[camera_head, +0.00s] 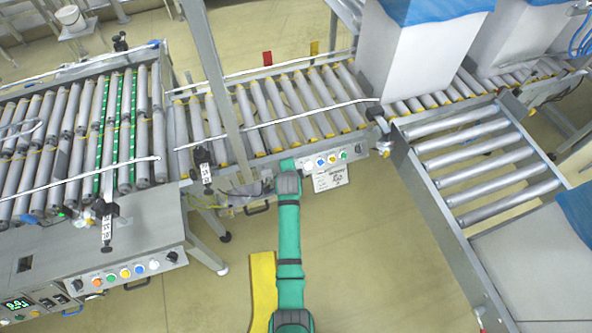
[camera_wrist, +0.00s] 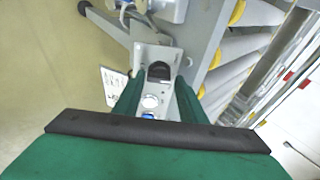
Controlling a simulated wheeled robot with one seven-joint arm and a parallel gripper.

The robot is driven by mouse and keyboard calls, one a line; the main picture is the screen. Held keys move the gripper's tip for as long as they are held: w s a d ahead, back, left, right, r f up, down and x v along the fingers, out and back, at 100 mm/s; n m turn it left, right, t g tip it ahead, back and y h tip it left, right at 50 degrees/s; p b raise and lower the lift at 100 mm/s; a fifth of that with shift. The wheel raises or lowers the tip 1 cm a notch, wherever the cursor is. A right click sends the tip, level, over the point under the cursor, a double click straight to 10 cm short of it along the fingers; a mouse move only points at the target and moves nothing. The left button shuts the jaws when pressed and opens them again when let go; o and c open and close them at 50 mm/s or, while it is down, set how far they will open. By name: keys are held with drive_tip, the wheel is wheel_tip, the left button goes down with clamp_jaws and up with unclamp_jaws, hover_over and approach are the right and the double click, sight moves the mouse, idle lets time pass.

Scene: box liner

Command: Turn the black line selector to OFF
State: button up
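The black line selector (camera_wrist: 158,71) shows in the wrist view as a dark knob on a small grey metal control panel (camera_wrist: 146,52). My gripper (camera_wrist: 157,88) is open, with its two green fingers apart. The knob appears between and just beyond the fingertips; I cannot tell whether they touch it. Its pointer direction is not readable. In the head view my green arm reaches up to the left end of this panel (camera_head: 307,169), and it hides the selector and my fingertips there.
Round buttons (camera_head: 332,159) sit on the panel, with a white label sheet (camera_head: 331,179) hanging below. A roller conveyor (camera_head: 280,101) runs behind it. Another control panel (camera_head: 126,271) is at lower left. A grey post (camera_head: 212,70) rises left of the arm. White boxes (camera_head: 415,50) stand at upper right.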

drive_tip(key=v, duration=1.1)
idle(0.3)
